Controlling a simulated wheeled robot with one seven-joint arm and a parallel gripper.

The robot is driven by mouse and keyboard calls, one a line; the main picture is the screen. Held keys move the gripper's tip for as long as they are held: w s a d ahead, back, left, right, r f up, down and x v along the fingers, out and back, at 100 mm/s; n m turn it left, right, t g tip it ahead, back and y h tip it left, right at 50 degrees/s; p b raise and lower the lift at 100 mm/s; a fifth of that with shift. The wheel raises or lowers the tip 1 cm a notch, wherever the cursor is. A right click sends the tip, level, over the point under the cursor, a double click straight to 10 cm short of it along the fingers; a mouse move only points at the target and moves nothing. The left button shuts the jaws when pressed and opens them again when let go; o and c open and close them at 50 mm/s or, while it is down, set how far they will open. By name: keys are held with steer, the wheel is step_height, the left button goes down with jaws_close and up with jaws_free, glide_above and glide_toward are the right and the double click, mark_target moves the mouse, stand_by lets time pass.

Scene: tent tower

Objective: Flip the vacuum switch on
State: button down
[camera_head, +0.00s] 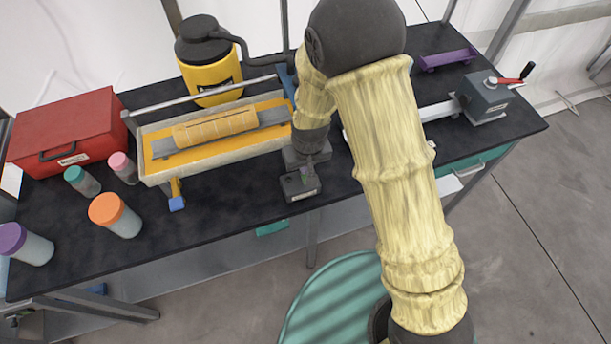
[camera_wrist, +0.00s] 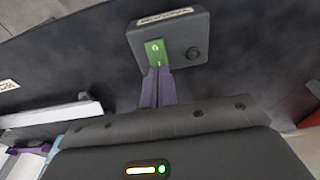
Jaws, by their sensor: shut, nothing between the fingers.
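The switch box is a small dark grey block with a label, near the table's front edge in the head view (camera_head: 301,190).
A yellow canister with a black top (camera_head: 212,78) and a hose stands at the back of the black table (camera_head: 80,240). A tray (camera_head: 155,178) with a tan block is left of my gripper. A red case (camera_head: 70,125) and several capped jars stand further left. A crank box (camera_head: 485,95) is at right.

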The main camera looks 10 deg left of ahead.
steer(key=shift+f+b, duration=0.35)
steer(key=shift+f, duration=0.2)
stand_by(0.4)
steer(key=shift+r+p, duration=2.85)
steer(key=shift+r, duration=0.7)
steer(key=s+d+r+m, duration=0.2)
steer(key=d+r, duration=0.2)
steer(key=d, duration=0.4)
steer(key=s+d+r+m, duration=0.2)
steer(key=d+r, duration=0.3)
steer(key=d, duration=0.4)
steer(key=s+d+r+m+t+h+b, duration=0.1)
steer(key=s+d+r+m, duration=0.1)
steer(key=d+r, duration=0.3)
steer(key=s+d, duration=0.1)
steer(key=d, duration=0.2)
steer(key=shift+d+r, duration=0.15)
steer(key=shift+d, duration=0.1)
